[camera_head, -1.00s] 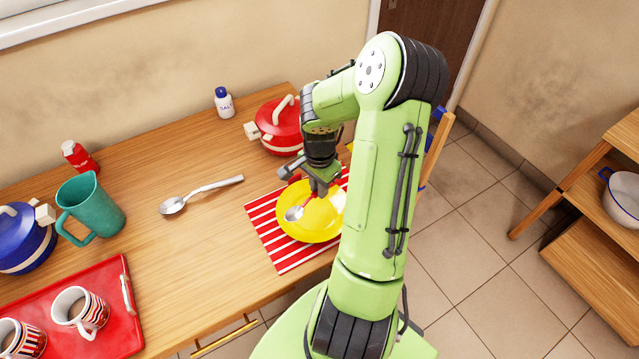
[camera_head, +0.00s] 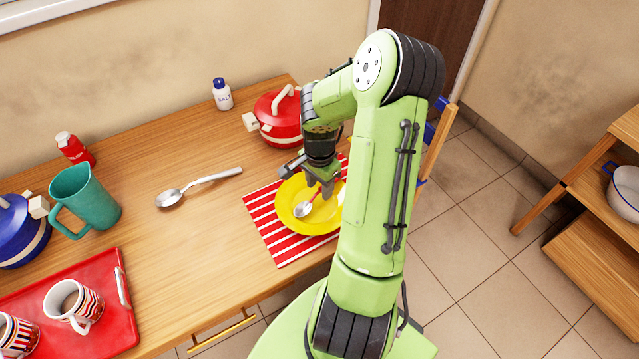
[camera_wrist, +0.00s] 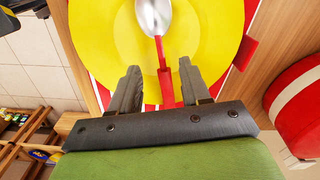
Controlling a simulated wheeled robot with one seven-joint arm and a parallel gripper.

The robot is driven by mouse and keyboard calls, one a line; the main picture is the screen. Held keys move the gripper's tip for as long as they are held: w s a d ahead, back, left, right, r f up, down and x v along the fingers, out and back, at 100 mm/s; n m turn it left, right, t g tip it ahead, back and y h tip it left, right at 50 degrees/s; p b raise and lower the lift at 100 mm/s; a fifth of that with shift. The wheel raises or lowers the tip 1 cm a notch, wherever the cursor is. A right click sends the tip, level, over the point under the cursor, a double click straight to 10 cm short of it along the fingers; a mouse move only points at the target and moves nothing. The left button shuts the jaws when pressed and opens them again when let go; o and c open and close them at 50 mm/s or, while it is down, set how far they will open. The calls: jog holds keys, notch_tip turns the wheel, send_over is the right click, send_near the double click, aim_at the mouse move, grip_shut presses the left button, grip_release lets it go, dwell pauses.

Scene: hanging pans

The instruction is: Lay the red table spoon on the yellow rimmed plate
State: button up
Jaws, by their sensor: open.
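The yellow rimmed plate (camera_head: 291,217) lies on a red and white striped mat on the table. The red table spoon (camera_head: 302,210), with a silver bowl and red handle, lies over the plate. In the wrist view its bowl (camera_wrist: 153,15) is over the yellow plate (camera_wrist: 105,40), and its red handle points toward my gripper. My gripper (camera_wrist: 157,78) is open, with a finger on either side of the handle and gaps between. In the head view my gripper (camera_head: 318,192) is just above the plate. The handle is mostly hidden there.
A red pot (camera_head: 277,119) stands close behind the mat (camera_head: 270,228). A plain silver spoon (camera_head: 198,187) lies to the left. A salt bottle (camera_head: 222,94), teal jug (camera_head: 86,202) and red tray (camera_head: 110,315) are farther off. Bare tabletop lies left of the mat.

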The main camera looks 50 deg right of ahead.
aim_at(319, 193)
notch_tip(319, 193, up, 16)
jog(key=p, duration=0.4)
jog(key=shift+p, duration=0.3)
jog(key=shift+f, duration=0.1)
jog(key=s+a+r+n+t+h, duration=0.1)
jog(key=a+r+n+h, duration=0.1)
jog(key=a+r+n, duration=0.75)
jog(key=s+a+r+n+t+y, duration=0.1)
jog(key=s+a+n+t, duration=0.1)
jog(key=s+a+n, duration=0.2)
jog(key=s+a+r+n+t+y+p, duration=0.1)
jog(key=s+a+r+n+t, duration=0.1)
jog(key=s+a+n, duration=0.2)
jog(key=s+a, duration=0.2)
jog(key=a, duration=0.2)
jog(key=shift+a+r+n+t, duration=0.25)
jog(key=shift+a+n+t, duration=0.05)
jog(key=shift+a+n, duration=0.1)
